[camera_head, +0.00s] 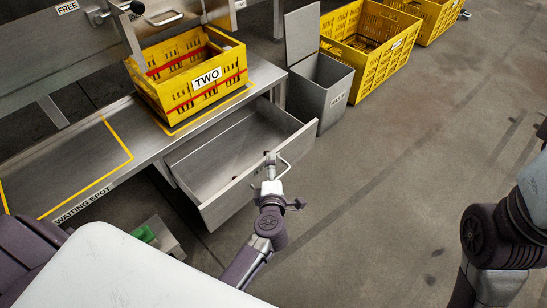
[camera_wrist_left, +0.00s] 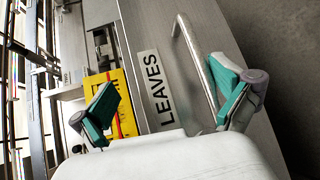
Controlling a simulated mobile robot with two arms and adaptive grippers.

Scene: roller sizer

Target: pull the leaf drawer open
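The leaf drawer (camera_head: 235,150) is a grey metal drawer under the bench and stands pulled out, its inside in view and looking empty. Its front, labelled LEAVES (camera_wrist_left: 156,90), and its bar handle (camera_wrist_left: 196,66) show in the left wrist view; the handle also shows in the head view (camera_head: 283,168). My left gripper (camera_head: 271,162) is at the handle. In the wrist view its green-padded fingers (camera_wrist_left: 166,82) are wide apart. The handle lies between them, close to the right finger; contact is unclear. My right arm is at the right edge, its gripper out of frame.
A yellow crate labelled TWO (camera_head: 182,99) stands on the bench (camera_head: 125,125), behind the drawer. A grey bin (camera_head: 325,92) with a raised lid stands beside the drawer. Larger yellow crates (camera_head: 372,62) stand farther back. The floor right of the drawer is clear.

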